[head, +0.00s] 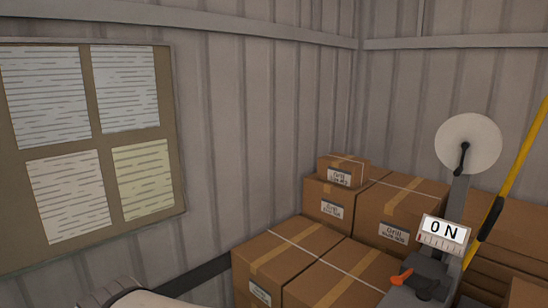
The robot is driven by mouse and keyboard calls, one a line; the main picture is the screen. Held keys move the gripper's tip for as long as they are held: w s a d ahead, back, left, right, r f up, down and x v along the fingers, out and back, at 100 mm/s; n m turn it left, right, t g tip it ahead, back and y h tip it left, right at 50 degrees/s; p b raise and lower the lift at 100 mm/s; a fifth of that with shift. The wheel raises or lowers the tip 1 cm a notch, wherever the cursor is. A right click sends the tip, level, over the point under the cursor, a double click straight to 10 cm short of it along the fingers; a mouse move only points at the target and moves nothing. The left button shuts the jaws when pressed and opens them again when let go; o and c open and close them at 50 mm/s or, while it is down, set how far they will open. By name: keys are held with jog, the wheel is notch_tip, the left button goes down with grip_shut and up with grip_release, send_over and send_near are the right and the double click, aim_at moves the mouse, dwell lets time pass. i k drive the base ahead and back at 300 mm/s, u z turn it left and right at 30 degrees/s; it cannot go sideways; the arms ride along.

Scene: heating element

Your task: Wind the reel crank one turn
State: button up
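A pale round reel (475,135) stands upright at the right of the head view, on top of a grey post (459,195). A black crank (461,159) sits on its face, running from near the centre down to the lower left. Nothing touches the crank. My gripper is not in view. A pale rounded part at the bottom left edge may be part of my own body, but I cannot tell for sure.
Below the reel are a "0 N" display (443,231) and a dark grey device with an orange lever (401,276). A yellow pole (522,157) slants at right. Taped cardboard boxes (282,250) are stacked in the corner. A notice board (178,140) hangs left.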

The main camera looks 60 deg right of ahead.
aim_at(465, 146)
jog(key=i, duration=1.15)
jog(key=z, duration=3.8)
jog(key=i, duration=1)
jog(key=u, duration=0.1)
